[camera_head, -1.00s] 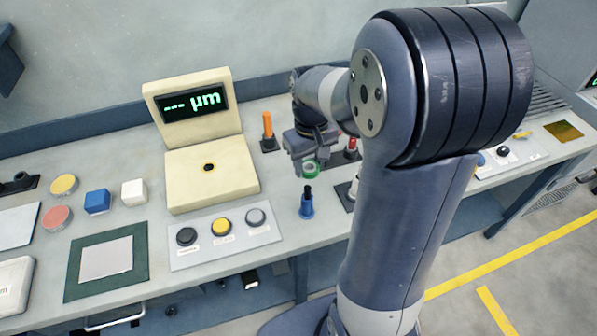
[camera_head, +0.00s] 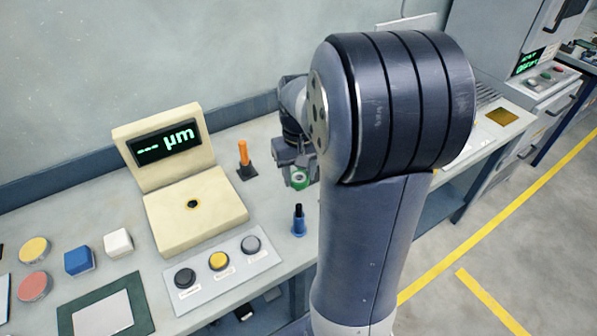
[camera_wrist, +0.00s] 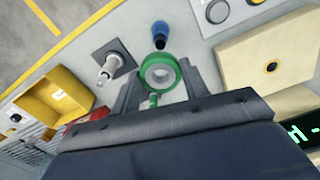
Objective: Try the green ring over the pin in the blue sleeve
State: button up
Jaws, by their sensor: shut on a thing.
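The green ring (camera_wrist: 160,73) is held between the fingers of my gripper (camera_wrist: 161,88) in the wrist view. In the head view the ring (camera_head: 299,180) hangs under my gripper (camera_head: 298,172), behind and above the blue sleeve (camera_head: 299,227). The blue sleeve stands upright on the bench with a dark pin (camera_head: 298,210) rising from it. In the wrist view the sleeve (camera_wrist: 160,29) lies just beyond the ring, apart from it. My arm hides the bench to the right in the head view.
A cream gauge (camera_head: 195,212) with a "--- µm" display stands left of the sleeve. An orange pin (camera_head: 243,153) stands behind. A button panel (camera_head: 219,262) lies in front. The wrist view shows a metal pin on a dark base (camera_wrist: 109,70) and a yellow bin (camera_wrist: 55,97).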

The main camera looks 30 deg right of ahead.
aim_at(299, 206)
jog(key=shift+f+b, duration=2.85)
jog(key=shift+f, duration=1.3)
jog(key=shift+f, duration=0.3)
jog(key=shift+r, duration=0.15)
jog(key=shift+r+p, duration=1.55)
jog(key=shift+r, duration=0.35)
